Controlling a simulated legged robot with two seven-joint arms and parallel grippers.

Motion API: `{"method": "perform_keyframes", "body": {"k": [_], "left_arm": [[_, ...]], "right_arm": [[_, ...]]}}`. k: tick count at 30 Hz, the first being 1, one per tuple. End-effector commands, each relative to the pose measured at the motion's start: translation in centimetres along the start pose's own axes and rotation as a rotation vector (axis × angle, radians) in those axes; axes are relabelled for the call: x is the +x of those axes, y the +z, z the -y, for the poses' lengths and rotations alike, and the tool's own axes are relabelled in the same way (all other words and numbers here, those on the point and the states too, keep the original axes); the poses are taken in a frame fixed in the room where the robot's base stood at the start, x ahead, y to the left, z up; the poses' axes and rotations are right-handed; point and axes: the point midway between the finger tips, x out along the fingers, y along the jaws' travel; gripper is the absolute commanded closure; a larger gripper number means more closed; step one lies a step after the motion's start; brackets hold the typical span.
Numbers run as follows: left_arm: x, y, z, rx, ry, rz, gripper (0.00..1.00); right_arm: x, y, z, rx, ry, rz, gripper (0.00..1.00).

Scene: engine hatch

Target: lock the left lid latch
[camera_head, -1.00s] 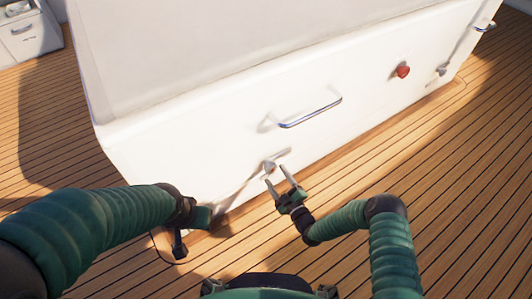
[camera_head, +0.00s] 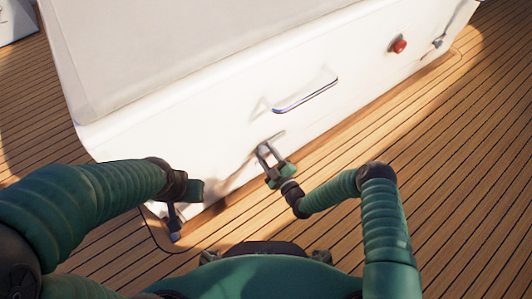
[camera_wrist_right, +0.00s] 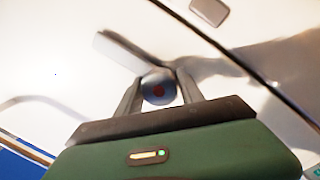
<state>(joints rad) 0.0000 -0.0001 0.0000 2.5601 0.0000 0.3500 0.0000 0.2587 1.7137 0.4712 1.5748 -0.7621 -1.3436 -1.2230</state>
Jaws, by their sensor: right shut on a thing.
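The left lid latch (camera_head: 278,135) is a small grey metal handle low on the white hatch front. My right gripper (camera_head: 264,149) is at the latch, its fingers closed on both sides of it. In the right wrist view the latch's round hub with a red dot (camera_wrist_right: 158,90) sits between the two fingers (camera_wrist_right: 158,78). The latch's flat lever (camera_wrist_right: 118,48) points up and left from the hub there. The fingers partly hide the latch in the head view. My left gripper (camera_head: 175,222) hangs low near the hatch's left corner, away from the latch; its jaws are unclear.
The white hatch box (camera_head: 200,140) fills the middle. A blue-grey grab handle (camera_head: 306,96) is above the latch. A red knob (camera_head: 398,46) and another latch (camera_head: 438,42) are farther right. The plank deck (camera_head: 450,150) is clear at right.

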Motion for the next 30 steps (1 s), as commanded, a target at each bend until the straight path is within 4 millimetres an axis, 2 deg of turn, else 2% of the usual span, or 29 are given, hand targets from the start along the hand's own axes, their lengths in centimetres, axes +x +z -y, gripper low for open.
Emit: {"method": "perform_keyframes", "body": {"k": [3, 14, 20, 30], "left_arm": [[0.0, 0.0, 0.0, 0.0, 0.0, 0.0, 1.0], [-0.4, -0.1, 0.0, 0.0, 0.0, 0.0, 1.0], [-1.1, -0.3, 0.0, 0.0, 0.0, 0.0, 1.0], [-2.1, -0.5, 0.0, 0.0, 0.0, 0.0, 1.0]], "right_arm": [[0.0, -0.1, 0.1, 0.0, -0.001, -0.001, 0.96], [0.0, -0.2, 0.0, 0.07, -0.008, 0.002, 0.96], [0.0, -0.3, 0.0, 0.198, -0.018, 0.013, 0.96], [0.0, -0.3, 0.0, 0.51, -0.041, 0.036, 0.96]]}}
